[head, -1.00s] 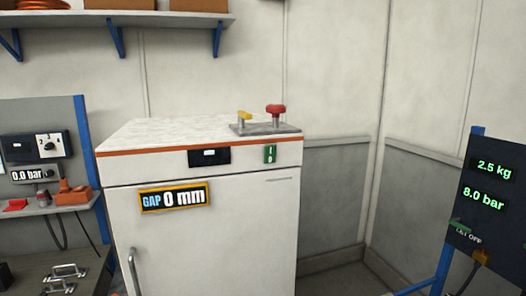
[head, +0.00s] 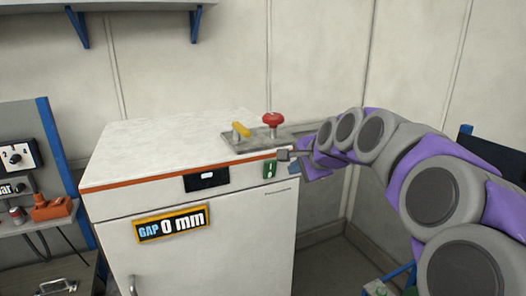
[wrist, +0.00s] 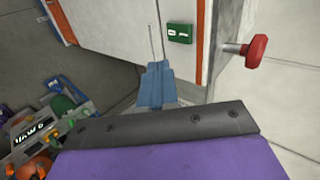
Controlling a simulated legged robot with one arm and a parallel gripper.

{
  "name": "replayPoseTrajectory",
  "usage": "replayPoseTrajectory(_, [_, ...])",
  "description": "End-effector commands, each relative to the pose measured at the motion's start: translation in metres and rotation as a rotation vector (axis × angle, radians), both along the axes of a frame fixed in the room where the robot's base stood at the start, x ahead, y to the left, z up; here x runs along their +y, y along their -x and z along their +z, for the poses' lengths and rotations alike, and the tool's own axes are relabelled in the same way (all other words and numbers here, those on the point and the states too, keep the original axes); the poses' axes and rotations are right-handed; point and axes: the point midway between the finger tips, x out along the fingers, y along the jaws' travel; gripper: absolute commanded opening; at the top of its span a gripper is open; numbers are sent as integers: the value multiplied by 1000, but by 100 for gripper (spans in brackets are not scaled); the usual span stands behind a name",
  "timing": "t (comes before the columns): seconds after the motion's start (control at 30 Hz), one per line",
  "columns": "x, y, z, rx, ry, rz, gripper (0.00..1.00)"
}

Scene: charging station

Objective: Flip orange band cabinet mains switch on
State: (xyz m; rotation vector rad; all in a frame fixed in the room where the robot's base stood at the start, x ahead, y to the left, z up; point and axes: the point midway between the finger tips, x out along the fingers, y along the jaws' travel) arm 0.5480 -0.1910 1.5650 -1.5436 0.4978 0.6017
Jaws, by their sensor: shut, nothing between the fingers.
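The white cabinet (head: 200,255) has an orange band (head: 140,180) along its upper front edge. A small green switch with white marks (head: 269,170) sits on its front near the right corner; the switch (wrist: 180,34) also shows whole in the wrist view. Its on or off position cannot be told. My gripper (head: 293,168) is beside the switch, just to its right in the head view. In the wrist view its blue fingers (wrist: 158,70) are shut and empty, below and left of the switch. Whether they touch the cabinet cannot be told.
A red mushroom knob (head: 273,120) and a yellow handle (head: 241,130) stand on a plate on the cabinet top, close to my arm. A dark display (head: 207,179) and the "GAP 0 mm" sign (head: 171,223) are on the front. A bench with tools stands left.

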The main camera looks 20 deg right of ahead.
Motion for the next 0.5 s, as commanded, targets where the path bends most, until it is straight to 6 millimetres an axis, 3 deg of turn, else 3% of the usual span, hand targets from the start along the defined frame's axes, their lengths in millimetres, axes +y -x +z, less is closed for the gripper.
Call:
replayPoseTrajectory(0.1, [-11,-5,12,-24,-20,-40,0])
replayPoseTrajectory(0.5, [-12,-9,9,-23,-25,-42,0])
